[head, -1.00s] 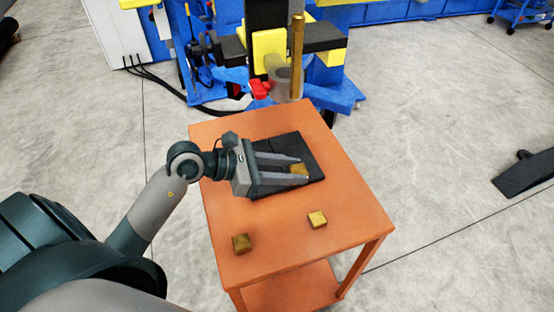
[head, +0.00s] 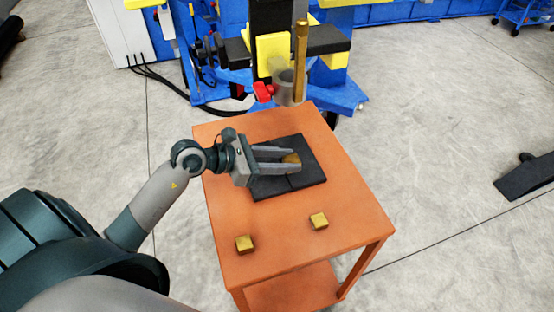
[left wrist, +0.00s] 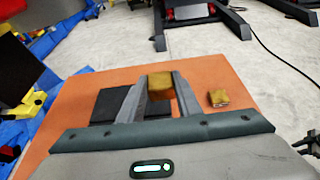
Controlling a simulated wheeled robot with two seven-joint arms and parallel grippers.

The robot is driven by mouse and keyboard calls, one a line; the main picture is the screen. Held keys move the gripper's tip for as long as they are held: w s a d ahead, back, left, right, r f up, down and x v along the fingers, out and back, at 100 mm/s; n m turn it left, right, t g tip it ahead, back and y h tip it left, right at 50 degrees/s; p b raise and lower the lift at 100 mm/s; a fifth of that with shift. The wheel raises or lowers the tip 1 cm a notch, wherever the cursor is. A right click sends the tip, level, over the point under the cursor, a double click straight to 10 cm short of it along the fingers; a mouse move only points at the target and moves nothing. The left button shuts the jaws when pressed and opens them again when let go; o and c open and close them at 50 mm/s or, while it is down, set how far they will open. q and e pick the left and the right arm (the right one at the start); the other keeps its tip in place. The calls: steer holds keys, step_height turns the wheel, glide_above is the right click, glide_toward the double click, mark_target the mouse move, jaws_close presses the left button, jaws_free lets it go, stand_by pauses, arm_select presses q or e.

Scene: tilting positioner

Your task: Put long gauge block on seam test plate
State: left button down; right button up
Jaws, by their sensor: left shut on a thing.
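My left gripper (head: 286,160) is shut on a gold block, which I take for the long gauge block (head: 292,158). The block shows between the fingertips in the left wrist view (left wrist: 160,88). In the head view the block and fingers overlap the dark seam test plate (head: 310,178), which lies flat on the orange table. The plate also shows in the left wrist view (left wrist: 106,106), partly behind a finger. Whether the block touches the plate I cannot tell. My right gripper is not in view.
Two other gold blocks, one near the front left (head: 244,244) and one near the front right (head: 319,221), rest on the orange table (head: 275,225). A blue and yellow machine with an upright brass-coloured rod (head: 300,60) stands behind the table.

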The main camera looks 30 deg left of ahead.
arm_select(q)
steer(key=w+a+f, duration=0.2)
steer(key=w+a+f+p, duration=0.1)
steer(key=w+a, duration=0.1)
steer(key=shift+w+a+f, duration=0.15)
steer(key=shift+a+f, duration=0.2)
steer(key=shift+f, duration=0.25)
step_height(320, 180, down, 3)
steer(key=shift+r+p, duration=0.1)
steer(key=shift+p, duration=0.55)
steer(key=shift+f, duration=0.3)
steer(key=shift+f, duration=0.15)
